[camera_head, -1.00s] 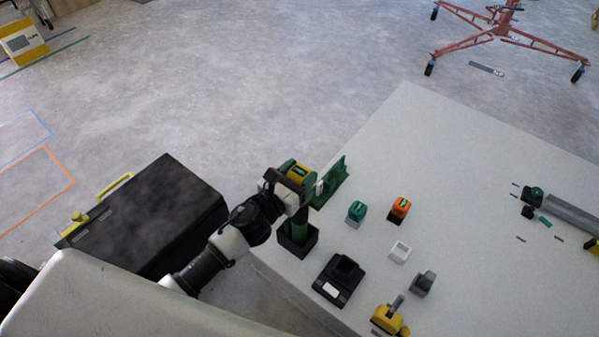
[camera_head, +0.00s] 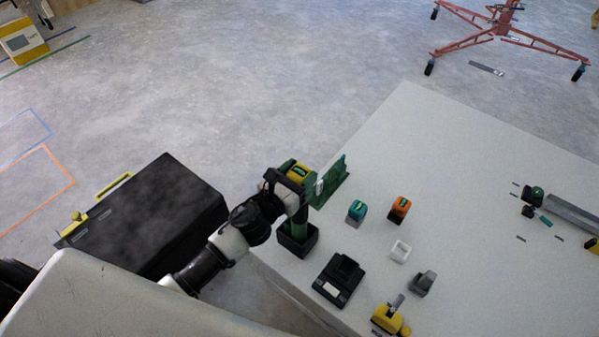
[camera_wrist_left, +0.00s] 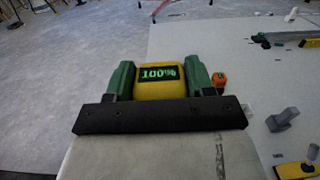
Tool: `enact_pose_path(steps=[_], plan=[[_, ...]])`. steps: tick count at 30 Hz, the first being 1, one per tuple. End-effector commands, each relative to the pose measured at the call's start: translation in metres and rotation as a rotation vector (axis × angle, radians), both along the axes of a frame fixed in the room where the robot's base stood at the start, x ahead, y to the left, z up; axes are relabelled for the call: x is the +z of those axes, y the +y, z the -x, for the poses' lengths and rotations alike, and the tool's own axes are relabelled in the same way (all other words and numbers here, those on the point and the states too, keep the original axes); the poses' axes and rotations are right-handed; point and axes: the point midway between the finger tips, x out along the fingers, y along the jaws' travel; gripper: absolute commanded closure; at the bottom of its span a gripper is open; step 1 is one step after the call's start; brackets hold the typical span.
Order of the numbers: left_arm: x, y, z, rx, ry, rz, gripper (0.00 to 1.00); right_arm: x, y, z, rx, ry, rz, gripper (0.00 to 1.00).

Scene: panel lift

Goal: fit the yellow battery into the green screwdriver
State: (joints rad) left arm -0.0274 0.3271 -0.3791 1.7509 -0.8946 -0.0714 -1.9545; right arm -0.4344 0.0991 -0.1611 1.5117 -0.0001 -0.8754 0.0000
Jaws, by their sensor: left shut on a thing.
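My left gripper (camera_head: 298,174) is shut on the yellow battery (camera_head: 299,172). In the left wrist view the battery (camera_wrist_left: 161,80), with a green-lettered black label, sits between the two green fingers of the gripper (camera_wrist_left: 160,75). The green screwdriver (camera_head: 298,228) stands upright in a black holder (camera_head: 297,243) at the table's near left corner. The gripper hides the screwdriver's top, so I cannot tell whether the two touch. My right gripper is not in view.
The table's middle is clear.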

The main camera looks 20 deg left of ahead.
Motion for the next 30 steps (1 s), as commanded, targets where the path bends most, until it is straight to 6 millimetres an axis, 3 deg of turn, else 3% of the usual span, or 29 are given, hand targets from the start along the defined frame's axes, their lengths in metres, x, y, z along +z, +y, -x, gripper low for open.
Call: enact_pose_path(steps=[8, 9, 15, 24, 30], plan=[[0.001, 0.000, 0.000, 0.000, -0.002, 0.000, 0.75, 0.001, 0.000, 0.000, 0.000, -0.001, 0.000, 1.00], [0.001, 0.000, 0.000, 0.000, -0.002, 0.000, 0.45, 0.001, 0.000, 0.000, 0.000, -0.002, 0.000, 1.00], [0.001, 0.000, 0.000, 0.000, -0.001, 0.000, 0.17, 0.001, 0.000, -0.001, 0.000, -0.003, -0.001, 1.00], [-0.001, 0.001, 0.003, 0.000, 0.002, -0.001, 0.17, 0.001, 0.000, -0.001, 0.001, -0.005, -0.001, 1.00], [-0.002, 0.010, 0.027, 0.000, 0.004, 0.000, 0.17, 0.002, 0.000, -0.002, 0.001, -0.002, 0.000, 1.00]])
